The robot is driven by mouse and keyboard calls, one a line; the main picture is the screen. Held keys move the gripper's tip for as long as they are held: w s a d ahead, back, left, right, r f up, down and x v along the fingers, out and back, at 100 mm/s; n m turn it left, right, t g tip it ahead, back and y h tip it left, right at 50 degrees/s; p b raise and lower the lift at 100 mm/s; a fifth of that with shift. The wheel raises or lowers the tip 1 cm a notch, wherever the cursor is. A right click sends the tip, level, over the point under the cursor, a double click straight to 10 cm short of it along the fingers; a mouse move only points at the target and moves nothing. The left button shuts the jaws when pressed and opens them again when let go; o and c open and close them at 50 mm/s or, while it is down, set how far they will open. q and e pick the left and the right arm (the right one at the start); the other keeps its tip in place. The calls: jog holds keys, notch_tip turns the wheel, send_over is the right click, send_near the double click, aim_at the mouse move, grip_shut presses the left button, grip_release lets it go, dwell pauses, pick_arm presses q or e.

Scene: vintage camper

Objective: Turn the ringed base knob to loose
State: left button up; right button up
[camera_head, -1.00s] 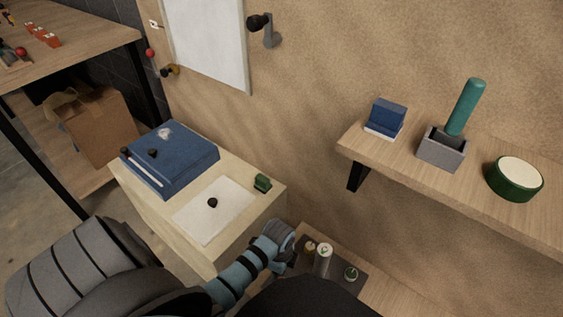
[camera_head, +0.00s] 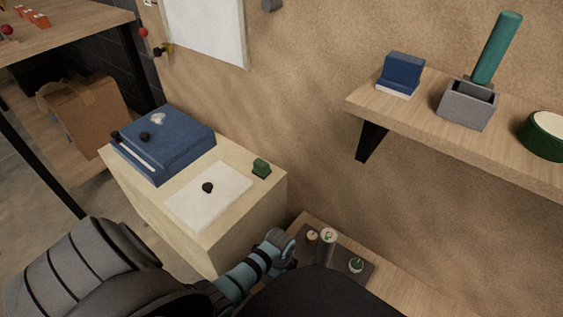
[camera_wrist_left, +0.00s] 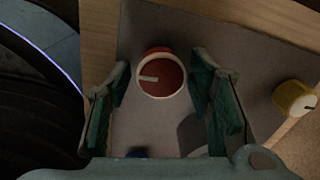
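In the left wrist view, a red knob with a white ring (camera_wrist_left: 161,76) stands on a grey plate (camera_wrist_left: 250,70). A white pointer line on its face points left. My left gripper (camera_wrist_left: 160,88) is open, with one green-padded finger on each side of the knob. Gaps show between the fingers and the knob. In the head view my left gripper (camera_head: 279,245) is at the left end of the plate (camera_head: 340,275), and the red knob is hidden there. No right gripper shows.
A yellow knob (camera_wrist_left: 294,99) sits right of the gripper. A pale cabinet (camera_head: 235,225) stands to the left, and a wall shelf (camera_head: 420,120) is above.

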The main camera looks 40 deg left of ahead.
pick_arm(q)
jog(key=c, duration=0.8)
